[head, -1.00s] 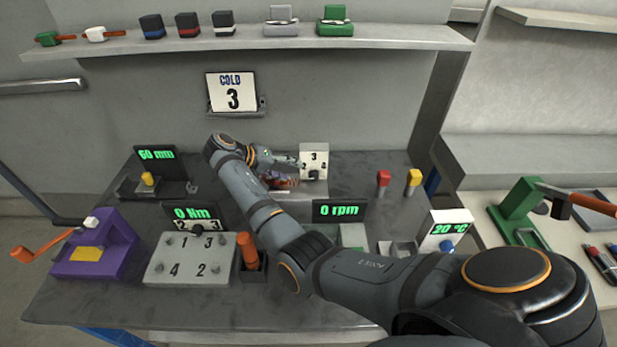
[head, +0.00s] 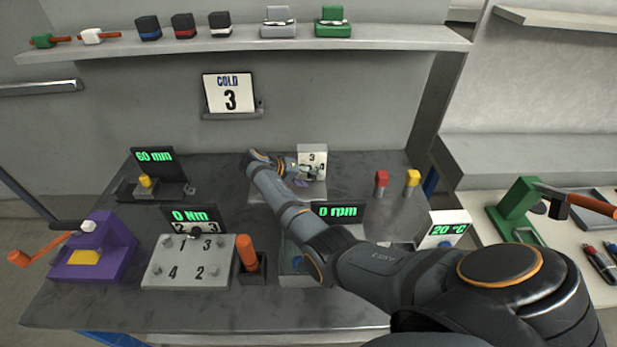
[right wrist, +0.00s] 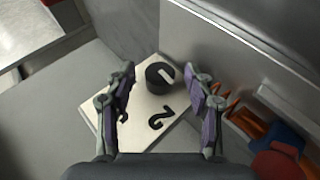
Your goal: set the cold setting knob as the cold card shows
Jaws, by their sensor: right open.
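A pale box (head: 314,153) with dark numerals stands at the back of the bench. Its round black knob (right wrist: 160,75) has a white pointer mark aimed up and right in the right wrist view. In the head view the gripper (head: 303,171) partly covers the box front. My left gripper is not in view.
A wall (right wrist: 260,45) rises beside the knob plate in the wrist view.

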